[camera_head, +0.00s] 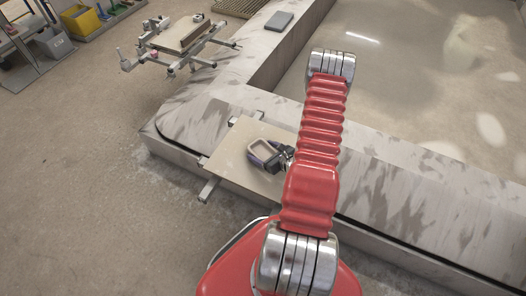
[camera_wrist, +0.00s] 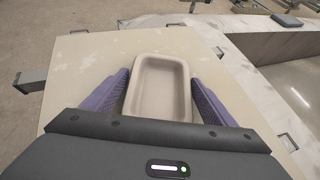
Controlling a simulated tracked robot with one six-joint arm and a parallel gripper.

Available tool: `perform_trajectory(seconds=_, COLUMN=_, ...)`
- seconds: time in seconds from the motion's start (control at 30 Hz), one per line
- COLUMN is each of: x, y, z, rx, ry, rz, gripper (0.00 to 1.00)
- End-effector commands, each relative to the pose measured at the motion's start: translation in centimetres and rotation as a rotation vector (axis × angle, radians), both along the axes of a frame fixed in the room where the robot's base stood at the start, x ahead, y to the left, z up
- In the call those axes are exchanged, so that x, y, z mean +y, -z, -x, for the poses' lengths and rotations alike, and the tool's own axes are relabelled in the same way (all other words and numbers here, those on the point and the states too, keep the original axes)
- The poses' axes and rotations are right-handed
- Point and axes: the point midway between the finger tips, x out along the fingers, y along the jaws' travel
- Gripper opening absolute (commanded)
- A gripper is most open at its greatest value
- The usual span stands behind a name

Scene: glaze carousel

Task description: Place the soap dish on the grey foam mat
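The soap dish (camera_wrist: 163,92) is a beige, shallow rectangular tray with a raised rim. It is at the pale square board, seen in the head view (camera_head: 264,149) at the board's middle. My gripper (camera_wrist: 160,78) has its purple fingers on either side of the dish, the tips close against its long sides. I cannot tell if they grip it or if a thin gap remains. My gripper also shows in the head view (camera_head: 268,156), partly behind my red arm. A flat grey pad (camera_head: 279,21), which looks like the foam mat, lies on the far carousel ledge. It also shows in the wrist view (camera_wrist: 287,20).
The pale board (camera_head: 232,158) rests on a metal frame at the corner of the stone-patterned carousel (camera_head: 385,190). Another frame with a board (camera_head: 182,36) stands at the upper left. Yellow and grey bins (camera_head: 80,20) stand at the far left. The ledge around the pad is clear.

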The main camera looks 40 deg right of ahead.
Motion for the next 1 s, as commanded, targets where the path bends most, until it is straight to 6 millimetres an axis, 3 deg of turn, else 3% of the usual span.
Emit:
perform_trajectory(seconds=0.13, x=0.0, y=0.0, z=0.0, rx=0.000, ry=0.000, rz=0.000, gripper=0.89)
perform_trajectory(seconds=0.47, x=0.0, y=-0.2, z=0.0, rx=0.000, ry=0.000, rz=0.000, gripper=0.89)
perform_trajectory(seconds=0.67, x=0.0, y=-1.1, z=1.6, rx=0.000, ry=0.003, rz=-0.001, gripper=0.89)
perform_trajectory(seconds=1.0, x=0.2, y=-3.5, z=6.1, rx=0.000, ry=0.004, rz=0.000, gripper=0.89)
